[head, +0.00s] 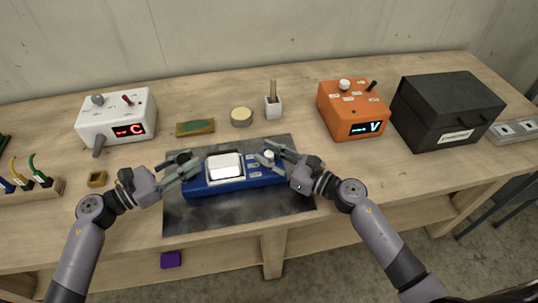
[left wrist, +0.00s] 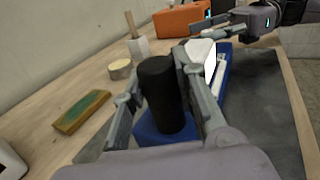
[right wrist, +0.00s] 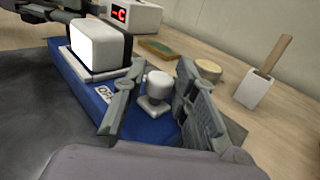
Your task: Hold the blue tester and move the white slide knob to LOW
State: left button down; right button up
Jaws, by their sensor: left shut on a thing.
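The blue tester (head: 240,181) lies on the dark mat with its white screen facing up. My left gripper (head: 186,164) is at the tester's left end. In the left wrist view its fingers are closed around an upright black post (left wrist: 163,95) on the tester. The white slide knob (right wrist: 155,87) stands at the tester's right end, near a label reading OFF (right wrist: 104,93). My right gripper (right wrist: 158,95) is open, with one finger on each side of the knob and visible gaps. Other labels on the tester are too small to read.
Behind the mat (head: 230,215) are a green board (head: 195,128), a round tin (head: 241,117) and a white holder (head: 273,108). A white device (head: 117,115) stands left, an orange device (head: 352,108) and a black box (head: 445,110) right. The mat's front is clear.

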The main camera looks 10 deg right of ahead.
jog(key=shift+o, duration=1.3)
jog(key=shift+s, duration=0.1)
jog(key=v, duration=1.2)
jog(key=shift+r, duration=0.1)
pick_arm(q)
jog(key=c, duration=1.2)
grip_release()
jog(key=shift+a, duration=0.1)
